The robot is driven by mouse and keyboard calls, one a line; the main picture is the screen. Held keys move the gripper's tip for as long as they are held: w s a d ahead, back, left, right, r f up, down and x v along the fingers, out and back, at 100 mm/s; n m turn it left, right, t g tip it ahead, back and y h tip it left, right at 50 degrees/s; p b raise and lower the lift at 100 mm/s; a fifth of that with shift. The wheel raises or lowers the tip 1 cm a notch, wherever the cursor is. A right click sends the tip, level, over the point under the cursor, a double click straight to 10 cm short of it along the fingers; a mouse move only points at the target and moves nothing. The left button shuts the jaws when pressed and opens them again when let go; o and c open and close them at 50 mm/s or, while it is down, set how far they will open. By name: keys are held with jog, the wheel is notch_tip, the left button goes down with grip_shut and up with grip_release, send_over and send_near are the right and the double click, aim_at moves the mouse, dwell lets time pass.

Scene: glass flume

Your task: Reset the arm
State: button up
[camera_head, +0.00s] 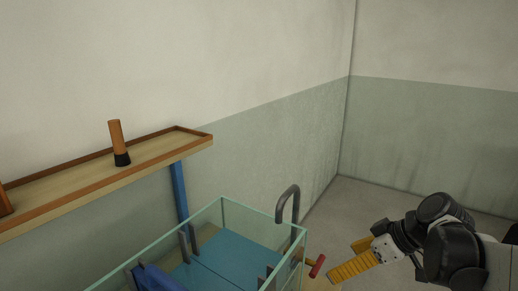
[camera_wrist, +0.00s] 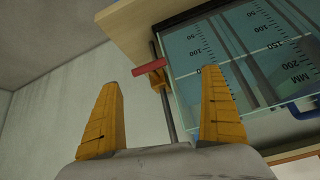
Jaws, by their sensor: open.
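My arm enters the head view from the lower right, with my gripper (camera_head: 346,257) at its end. Its yellow fingers point left toward the near right end of the glass flume (camera_head: 222,204). In the wrist view my gripper (camera_wrist: 162,103) shows two yellow fingers spread wide apart, with nothing between them. A red handle (camera_wrist: 150,67) on a grey rod lies beyond the fingers, apart from them. In the head view the red handle (camera_head: 317,266) sits just left of the fingers, beside the flume's end.
A wooden shelf (camera_head: 150,160) with a raised rim runs along the left wall on a blue post (camera_head: 179,190). An orange-brown cylinder with a black base (camera_head: 117,142) stands on it. A grey bent pipe (camera_head: 288,200) rises at the flume's end. Floor behind the arm is clear.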

jog(key=s+a+r+m+t+h, duration=0.1)
jog(key=s+a+m+h, duration=0.1)
jog(key=s, duration=0.4)
jog(key=s+a+r+m+t+h, duration=0.1)
jog(key=s+a+m+h, duration=0.1)
jog(key=s+m, duration=0.4)
jog(key=shift+s+a+h, duration=0.2)
jog(key=shift+a+h, duration=0.1)
jog(key=shift+h, duration=0.6)
jog(key=shift+f, duration=0.1)
